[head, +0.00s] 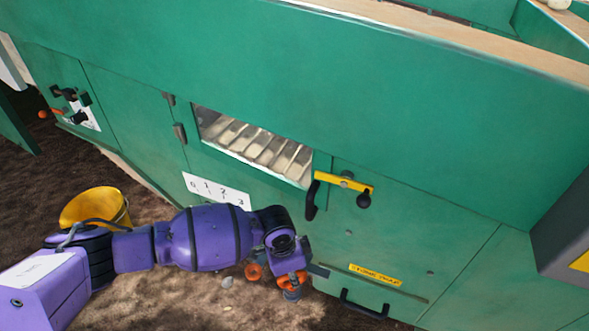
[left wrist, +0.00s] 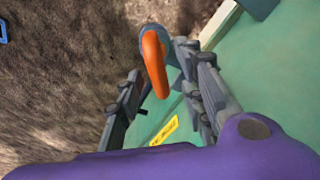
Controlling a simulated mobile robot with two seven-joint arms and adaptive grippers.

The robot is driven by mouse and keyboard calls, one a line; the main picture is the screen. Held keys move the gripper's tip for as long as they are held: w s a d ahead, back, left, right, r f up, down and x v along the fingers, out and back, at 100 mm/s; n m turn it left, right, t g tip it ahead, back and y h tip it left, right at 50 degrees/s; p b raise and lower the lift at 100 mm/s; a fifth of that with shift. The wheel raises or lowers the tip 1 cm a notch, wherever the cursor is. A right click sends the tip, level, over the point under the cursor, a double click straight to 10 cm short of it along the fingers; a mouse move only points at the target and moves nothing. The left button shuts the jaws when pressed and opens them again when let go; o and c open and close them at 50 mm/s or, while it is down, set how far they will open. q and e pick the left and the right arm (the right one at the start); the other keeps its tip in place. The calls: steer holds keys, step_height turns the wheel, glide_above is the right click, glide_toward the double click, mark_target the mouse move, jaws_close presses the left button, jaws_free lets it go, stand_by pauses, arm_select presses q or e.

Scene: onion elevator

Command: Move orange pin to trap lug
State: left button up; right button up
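The orange pin (left wrist: 155,62) shows in the left wrist view as an orange loop in front of a grey-blue rounded part. My left gripper (left wrist: 160,78) has its two grey fingers apart, one on each side of the loop, with small gaps visible. In the head view my left gripper (head: 290,280) is low in front of the green machine, beside the lower panel with a yellow label (head: 375,275). Orange parts show around it there, but I cannot tell which is the pin. I cannot make out the trap lug clearly. My right gripper is not in view.
A black handle (head: 365,303) sits on the lower green panel. A yellow bar lever (head: 345,182) is above it, beside an opening with metal slats (head: 255,145). A yellow bucket (head: 95,207) stands on brown ground behind my arm. A grey box (head: 565,235) juts out at right.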

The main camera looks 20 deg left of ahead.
arm_select(q)
step_height(320, 180, up, 12)
steer(key=s+a, duration=0.1)
steer(key=shift+s, duration=0.2)
stand_by(0.3)
steer(key=shift+f, duration=0.1)
stand_by(0.5)
